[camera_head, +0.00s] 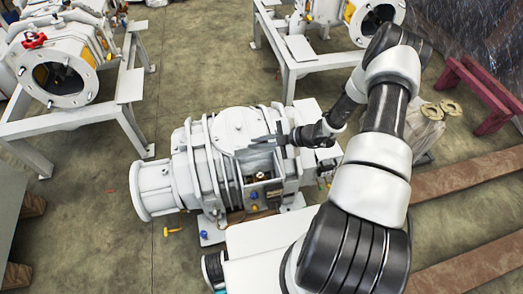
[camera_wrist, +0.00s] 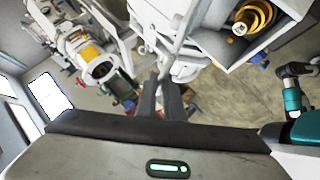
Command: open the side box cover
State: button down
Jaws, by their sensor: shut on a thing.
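The white vacuum pump (camera_head: 230,145) stands on the floor in the middle of the head view. Its side box (camera_head: 262,182) shows an open front with a brass fitting inside; in the wrist view the brass fitting (camera_wrist: 252,17) is at the upper right. The side box cover (camera_head: 256,152) appears as a light grey panel at the top of that opening, raised; it is partly hidden by my gripper. My gripper (camera_head: 272,139) reaches in from the right at the cover's upper edge. Its fingers (camera_wrist: 163,82) are shut on the cover, but the contact itself is hard to see.
A yellow-handled tool (camera_head: 173,231) lies on the floor by the pump. White metal stands (camera_head: 75,122) with more equipment are behind at left and right. Red beams (camera_head: 487,92) and rusty beams (camera_head: 470,188) lie at the right. The floor left of the pump is mostly clear.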

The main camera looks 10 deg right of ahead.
jog(key=shift+w+r, duration=0.2)
jog(key=shift+w, duration=0.4)
jog(key=shift+w+r, duration=0.2)
jog(key=shift+w, duration=0.4)
jog(key=c, duration=1.9)
grip_release()
jog(key=shift+s+f, duration=0.1)
jog(key=shift+s, duration=0.1)
jog(key=shift+s+d+f, duration=0.1)
jog(key=shift+d, duration=0.15)
jog(key=p+v, duration=0.1)
jog(key=v, duration=1.6)
jog(key=shift+r, duration=0.5)
